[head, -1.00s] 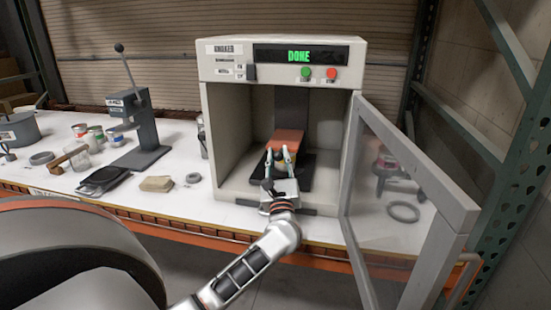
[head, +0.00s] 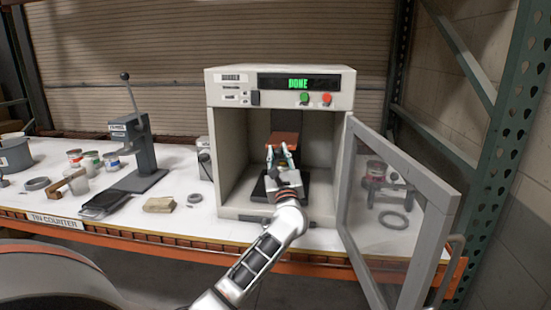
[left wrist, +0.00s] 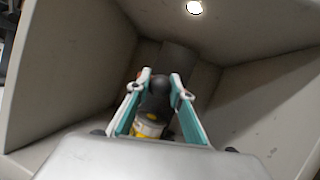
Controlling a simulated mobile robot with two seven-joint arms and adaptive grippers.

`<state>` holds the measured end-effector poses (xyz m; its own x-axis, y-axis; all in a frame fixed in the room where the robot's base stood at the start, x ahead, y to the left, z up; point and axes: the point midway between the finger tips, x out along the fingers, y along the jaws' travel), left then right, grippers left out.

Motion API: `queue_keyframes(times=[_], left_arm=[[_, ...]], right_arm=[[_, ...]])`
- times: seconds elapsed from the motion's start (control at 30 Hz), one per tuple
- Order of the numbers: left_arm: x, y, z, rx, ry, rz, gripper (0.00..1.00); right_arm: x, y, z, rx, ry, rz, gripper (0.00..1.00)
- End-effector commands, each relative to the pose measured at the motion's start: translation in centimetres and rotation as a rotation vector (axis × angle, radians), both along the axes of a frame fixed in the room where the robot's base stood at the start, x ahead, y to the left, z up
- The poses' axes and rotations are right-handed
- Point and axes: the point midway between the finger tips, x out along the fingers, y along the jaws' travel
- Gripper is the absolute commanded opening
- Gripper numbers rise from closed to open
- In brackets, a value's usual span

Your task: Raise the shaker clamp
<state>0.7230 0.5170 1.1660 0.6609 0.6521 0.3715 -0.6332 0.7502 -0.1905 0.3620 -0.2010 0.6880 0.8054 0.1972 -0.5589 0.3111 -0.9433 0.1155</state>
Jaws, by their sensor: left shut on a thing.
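The shaker (head: 228,160) is a pale cabinet with its door (head: 400,200) open to the right and a green "DONE" on its display (head: 298,83). The brown-orange clamp plate (head: 287,138) shows inside the chamber, behind the fingers of my left gripper (head: 281,152). In the left wrist view, my left gripper (left wrist: 161,84) is shut on a dark round knob (left wrist: 160,83). A can with yellow markings (left wrist: 149,126) shows below the knob, partly hidden by the fingers and gripper body. My right gripper is out of view.
A lever press (head: 137,150), a sand-coloured block (head: 160,204) and a grey ring (head: 194,198) stand on the white counter (head: 185,170) to the left. Another ring (head: 393,220) shows through the door's glass. The chamber walls are close around my gripper.

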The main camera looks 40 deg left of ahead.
Motion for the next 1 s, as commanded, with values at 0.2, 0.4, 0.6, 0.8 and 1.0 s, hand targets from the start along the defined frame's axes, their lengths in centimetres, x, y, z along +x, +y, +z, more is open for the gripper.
queue_keyframes(times=[0.2,0.4,0.6,0.8,1.0], left_arm=[[-0.1,0.1,1.1,0.010,-0.015,0.001,0.26],[-0.1,0.0,0.7,0.006,-0.009,0.000,0.39],[-0.1,-0.1,0.4,0.004,-0.006,0.000,0.39],[-1.3,-1.4,-0.5,0.002,-0.004,-0.003,0.39],[-4.1,-4.0,-2.1,0.000,-0.005,-0.003,0.39]], right_arm=[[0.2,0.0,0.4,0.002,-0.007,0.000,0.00],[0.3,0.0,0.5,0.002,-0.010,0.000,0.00],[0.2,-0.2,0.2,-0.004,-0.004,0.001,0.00],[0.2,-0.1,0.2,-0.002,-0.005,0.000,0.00],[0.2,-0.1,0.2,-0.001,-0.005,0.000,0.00]])
